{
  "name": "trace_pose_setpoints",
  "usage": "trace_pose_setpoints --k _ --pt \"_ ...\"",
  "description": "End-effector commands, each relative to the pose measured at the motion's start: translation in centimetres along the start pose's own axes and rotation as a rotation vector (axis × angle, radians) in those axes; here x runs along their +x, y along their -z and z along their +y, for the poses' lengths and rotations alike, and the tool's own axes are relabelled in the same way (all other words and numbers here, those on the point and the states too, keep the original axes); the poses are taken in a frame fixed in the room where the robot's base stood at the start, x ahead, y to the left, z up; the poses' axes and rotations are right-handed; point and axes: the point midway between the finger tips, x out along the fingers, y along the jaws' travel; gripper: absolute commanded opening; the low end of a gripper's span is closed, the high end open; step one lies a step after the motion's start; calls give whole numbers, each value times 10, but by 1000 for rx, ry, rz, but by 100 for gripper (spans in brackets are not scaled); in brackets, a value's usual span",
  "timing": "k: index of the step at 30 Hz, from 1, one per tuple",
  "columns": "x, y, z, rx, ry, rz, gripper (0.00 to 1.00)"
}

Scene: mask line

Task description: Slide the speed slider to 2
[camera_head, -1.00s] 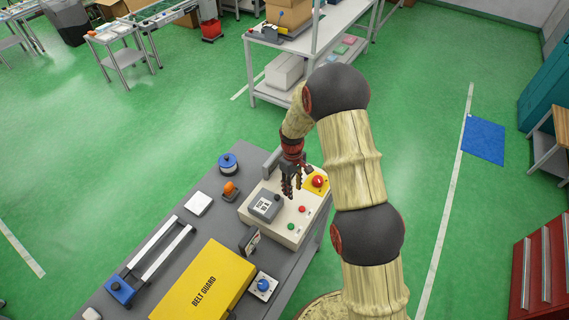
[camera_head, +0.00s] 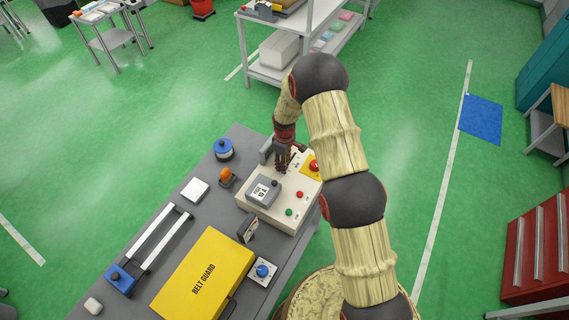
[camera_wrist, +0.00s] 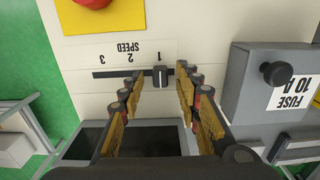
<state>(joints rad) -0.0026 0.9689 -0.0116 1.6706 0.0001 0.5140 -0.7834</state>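The speed slider (camera_wrist: 160,76) is a small dark knob on a black slot in the cream control panel (camera_wrist: 210,25). In the wrist view its labels are upside down, and the knob stands at the mark 1. The mark 2 lies to its left, with 3 farther left. My gripper (camera_wrist: 160,82) is open, with one finger on each side of the knob and visible gaps between. In the head view my gripper (camera_head: 283,163) is low over the far part of the panel and hides the slider there.
A grey fuse box (camera_wrist: 255,85) with a black knob stands close on the right in the wrist view. A red emergency button on a yellow base (camera_head: 313,166) is right of my gripper. The yellow belt guard (camera_head: 203,277) lies nearer on the table.

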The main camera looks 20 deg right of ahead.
Motion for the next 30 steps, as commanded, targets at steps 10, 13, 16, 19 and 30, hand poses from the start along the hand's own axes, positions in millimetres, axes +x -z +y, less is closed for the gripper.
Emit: trace_pose_setpoints --k 10,13,16,19,30 --pt "5 0 0 0 -1 1 33" --pt "5 0 0 0 -1 1 29" --pt "5 0 0 0 0 0 23" --pt "5 0 0 0 0 0 17" --pt "5 0 0 1 0 0 0"
